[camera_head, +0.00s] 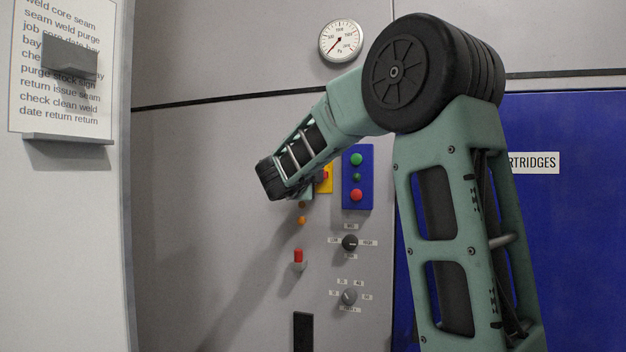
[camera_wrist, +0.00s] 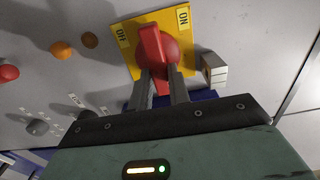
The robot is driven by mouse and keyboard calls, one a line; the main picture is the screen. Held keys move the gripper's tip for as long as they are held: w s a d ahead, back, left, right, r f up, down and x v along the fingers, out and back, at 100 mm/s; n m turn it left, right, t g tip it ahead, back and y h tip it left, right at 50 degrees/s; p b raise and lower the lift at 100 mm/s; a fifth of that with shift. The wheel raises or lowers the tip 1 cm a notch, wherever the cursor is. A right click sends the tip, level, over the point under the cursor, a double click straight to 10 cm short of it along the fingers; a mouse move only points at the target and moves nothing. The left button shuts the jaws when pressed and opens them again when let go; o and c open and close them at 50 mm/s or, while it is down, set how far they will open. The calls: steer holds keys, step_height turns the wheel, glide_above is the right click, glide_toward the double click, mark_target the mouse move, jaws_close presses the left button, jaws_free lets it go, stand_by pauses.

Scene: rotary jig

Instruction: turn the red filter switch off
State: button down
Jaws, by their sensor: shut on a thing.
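The red filter switch (camera_wrist: 151,45) is a red lever on a round red base, on a yellow plate (camera_wrist: 124,52) labelled OFF at left and ON at right in the wrist view. The lever's far end lies between the two labels, slightly nearer OFF. My gripper (camera_wrist: 163,78) is shut on the lever's near end, one finger on each side. In the head view, only part of the yellow plate (camera_head: 328,185) shows beside my wrist, and my fingertips are hidden.
Right of the switch is a blue box with green and red buttons (camera_head: 356,180). Below are two rotary knobs (camera_head: 349,243), a red-topped control (camera_head: 298,257) and an orange button (camera_head: 301,220). A gauge (camera_head: 340,41) hangs above. A blue cabinet (camera_head: 570,240) stands at right.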

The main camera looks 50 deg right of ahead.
steer(key=shift+f, duration=0.1)
steer(key=c, duration=1.3)
jaws_free()
steer(key=b+v, duration=0.2)
steer(key=v, duration=1.5)
steer(key=shift+s+a, duration=0.2)
